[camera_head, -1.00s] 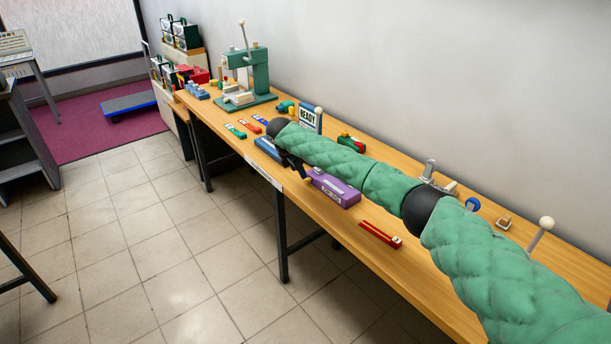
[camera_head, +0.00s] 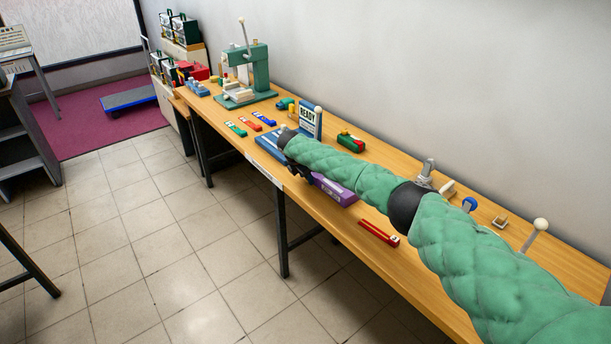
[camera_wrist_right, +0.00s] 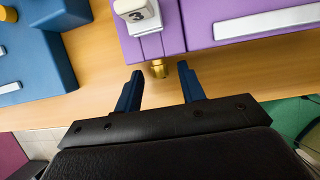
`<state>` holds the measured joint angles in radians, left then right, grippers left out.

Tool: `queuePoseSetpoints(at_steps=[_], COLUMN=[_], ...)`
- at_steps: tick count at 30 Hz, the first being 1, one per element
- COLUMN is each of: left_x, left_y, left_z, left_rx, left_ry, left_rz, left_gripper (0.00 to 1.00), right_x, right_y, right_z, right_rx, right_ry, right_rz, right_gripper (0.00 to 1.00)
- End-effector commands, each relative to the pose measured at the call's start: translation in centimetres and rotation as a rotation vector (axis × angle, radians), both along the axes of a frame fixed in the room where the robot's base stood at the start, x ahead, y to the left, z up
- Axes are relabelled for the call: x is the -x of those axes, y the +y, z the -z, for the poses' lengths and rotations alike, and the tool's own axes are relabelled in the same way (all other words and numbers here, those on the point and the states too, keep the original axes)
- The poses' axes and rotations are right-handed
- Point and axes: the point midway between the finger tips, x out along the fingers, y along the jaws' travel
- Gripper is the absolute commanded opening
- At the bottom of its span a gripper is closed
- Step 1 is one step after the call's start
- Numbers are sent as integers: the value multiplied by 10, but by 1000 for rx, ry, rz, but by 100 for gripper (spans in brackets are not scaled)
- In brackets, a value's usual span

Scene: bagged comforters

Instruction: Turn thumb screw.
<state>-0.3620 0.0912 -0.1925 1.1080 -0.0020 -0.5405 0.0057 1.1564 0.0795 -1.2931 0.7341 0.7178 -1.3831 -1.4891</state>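A small brass thumb screw (camera_wrist_right: 158,69) sticks out from the edge of a purple box (camera_wrist_right: 205,25) in the right wrist view, below a grey and white part. My right gripper (camera_wrist_right: 160,82) is open, with its two blue fingers apart on either side of the screw's line. The screw's end is near the level of the fingertips; I cannot tell whether they touch it. In the head view the purple box (camera_head: 334,190) is partly hidden by my right arm, and the right gripper (camera_head: 298,170) is mostly hidden. My left gripper is out of view.
A blue fixture (camera_wrist_right: 38,50) stands left of the purple box, with bare wood between. On the bench (camera_head: 330,223) are a READY sign (camera_head: 309,116), a red tool (camera_head: 378,233), a green press (camera_head: 255,75) and a white-knobbed lever (camera_head: 540,225) near my arm.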

Motion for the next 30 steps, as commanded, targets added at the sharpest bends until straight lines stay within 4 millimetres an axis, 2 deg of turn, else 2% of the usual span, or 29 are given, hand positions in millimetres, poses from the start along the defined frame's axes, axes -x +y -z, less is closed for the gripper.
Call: queuePoseSetpoints(at_steps=[5, 9, 11, 23, 30], left_x=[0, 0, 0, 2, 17], left_y=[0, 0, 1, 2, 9], left_z=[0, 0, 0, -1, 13], left_rx=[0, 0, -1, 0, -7], left_ry=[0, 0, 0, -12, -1], left_rz=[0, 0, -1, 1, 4], left_gripper=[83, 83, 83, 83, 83], right_x=[0, 0, 0, 2, 6], right_y=[0, 0, 0, -2, -5], right_z=[0, 0, 0, -1, 1], right_rx=[0, 0, 0, -42, -137], right_ry=[0, 0, 0, -55, -185], right_rz=[0, 0, 0, -1, 0], right_gripper=[38, 10, 0, 0, 0])
